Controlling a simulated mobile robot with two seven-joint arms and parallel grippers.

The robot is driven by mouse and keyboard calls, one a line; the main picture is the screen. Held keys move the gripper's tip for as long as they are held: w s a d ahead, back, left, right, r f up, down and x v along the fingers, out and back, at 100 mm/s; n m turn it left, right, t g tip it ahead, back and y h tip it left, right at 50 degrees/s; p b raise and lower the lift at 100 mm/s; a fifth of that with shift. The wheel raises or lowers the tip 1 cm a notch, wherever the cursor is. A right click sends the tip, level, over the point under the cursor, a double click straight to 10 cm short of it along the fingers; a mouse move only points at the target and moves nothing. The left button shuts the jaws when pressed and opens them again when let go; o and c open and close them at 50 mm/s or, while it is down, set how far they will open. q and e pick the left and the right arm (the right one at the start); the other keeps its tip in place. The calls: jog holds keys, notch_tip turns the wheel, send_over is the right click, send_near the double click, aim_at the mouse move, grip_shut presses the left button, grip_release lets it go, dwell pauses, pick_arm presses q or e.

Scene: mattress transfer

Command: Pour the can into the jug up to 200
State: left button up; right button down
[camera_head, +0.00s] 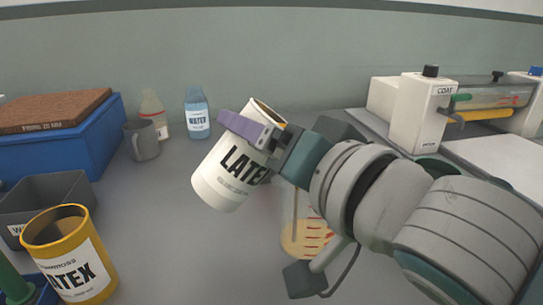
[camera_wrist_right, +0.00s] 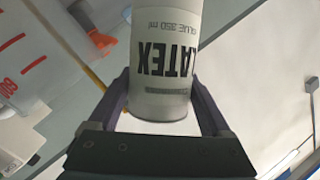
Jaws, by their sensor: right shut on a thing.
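A white can labelled LATEX (camera_head: 232,168) is held by my right gripper (camera_head: 248,130) above the table. It is tilted, its mouth towards the upper right. The right wrist view shows the can (camera_wrist_right: 165,65) between the two fingers of the gripper (camera_wrist_right: 165,105). The clear jug with red marks (camera_head: 305,238) stands below and to the right of the can, largely hidden behind my right arm. Something pale yellow shows low in it; its level against the marks cannot be read. My left gripper is out of view.
A yellow LATEX can (camera_head: 70,262) stands front left by a grey bin (camera_head: 45,195). A blue box (camera_head: 75,140) bears a brown board (camera_head: 55,110). A grey mug (camera_head: 142,140), a pale bottle (camera_head: 154,115) and a blue bottle (camera_head: 197,118) stand behind. A coating machine (camera_head: 420,110) stands back right.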

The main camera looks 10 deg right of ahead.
jog(key=shift+d+f+m+b, duration=0.2)
jog(key=shift+m+b, duration=0.3)
jog(key=shift+b, duration=0.45)
jog(key=shift+r+m+t+b, duration=0.2)
jog(key=shift+m+t+b, duration=0.2)
jog(key=shift+b, duration=0.1)
dwell(0.3)
jog(key=shift+r+m+y+b, duration=0.2)
jog(key=shift+m+y+b, duration=0.1)
jog(key=shift+m+b, duration=0.3)
dwell(0.6)
jog(key=shift+d+r+b, duration=0.1)
jog(key=shift+b, duration=0.3)
jog(key=shift+r+m+t+b, duration=0.15)
jog(key=shift+m+t+b, duration=0.2)
jog(key=shift+m, duration=0.25)
dwell(0.4)
jog(key=shift+d+r+m+b, duration=0.1)
jog(key=shift+m+b, duration=0.2)
jog(key=shift+b, duration=0.15)
dwell(0.4)
jog(key=shift+r+m+t+b, duration=0.15)
jog(key=shift+m+t+b, duration=0.1)
jog(key=shift+m+b, duration=0.25)
dwell(0.6)
jog(key=shift+d, duration=0.1)
dwell(0.4)
jog(key=shift+r, duration=0.1)
